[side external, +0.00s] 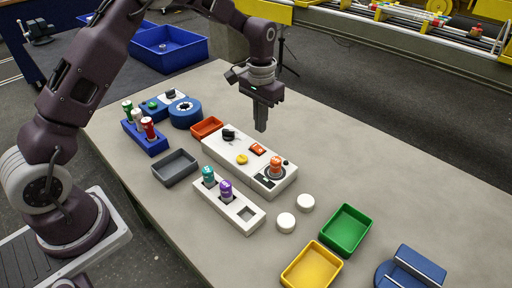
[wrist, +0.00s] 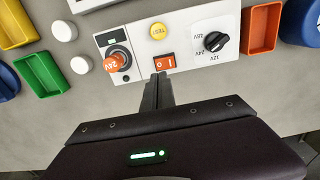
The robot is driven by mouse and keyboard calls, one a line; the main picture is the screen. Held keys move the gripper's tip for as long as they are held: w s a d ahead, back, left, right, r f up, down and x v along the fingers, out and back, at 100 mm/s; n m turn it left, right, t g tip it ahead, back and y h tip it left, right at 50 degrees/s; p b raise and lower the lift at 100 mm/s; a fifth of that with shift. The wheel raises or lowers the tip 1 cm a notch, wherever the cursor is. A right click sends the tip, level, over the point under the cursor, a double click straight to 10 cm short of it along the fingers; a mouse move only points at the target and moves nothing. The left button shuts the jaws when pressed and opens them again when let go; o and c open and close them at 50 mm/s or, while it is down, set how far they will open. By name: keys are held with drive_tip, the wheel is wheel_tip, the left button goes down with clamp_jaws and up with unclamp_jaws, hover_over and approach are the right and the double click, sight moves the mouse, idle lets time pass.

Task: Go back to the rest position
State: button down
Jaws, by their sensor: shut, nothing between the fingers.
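My gripper (side external: 262,118) is shut and empty. In the side view it points down above the far edge of the white control panel (side external: 218,150), apart from it. The shut fingers also show in the wrist view (wrist: 158,88), in front of the panel's red rocker switch (wrist: 165,62). The panel carries a black knob (wrist: 215,41), a round yellow button (wrist: 158,31) marked TEST, and an orange plug (wrist: 114,62) marked 24V seated at one end.
A white holder (side external: 240,213) with a teal and a purple cylinder stands in front. Grey (side external: 176,167), red (side external: 207,127), green (side external: 346,230) and yellow (side external: 312,268) trays, two white discs and a blue rack (side external: 146,140) lie around. The table's far right is clear.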

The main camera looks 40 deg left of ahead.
drive_tip(key=s+d+r+t, duration=0.1)
drive_tip(key=s+r, duration=0.5)
drive_tip(key=r, duration=0.2)
drive_tip(key=s+r+t, duration=0.1)
drive_tip(key=s+r, duration=0.5)
drive_tip(key=r, duration=0.2)
drive_tip(key=s+d+r+t, duration=0.1)
drive_tip(key=s+r+t, duration=0.1)
drive_tip(key=s, duration=1.9)
drive_tip(key=shift+d+t, duration=0.3)
drive_tip(key=shift+t, duration=0.5)
drive_tip(key=shift+r, duration=0.1)
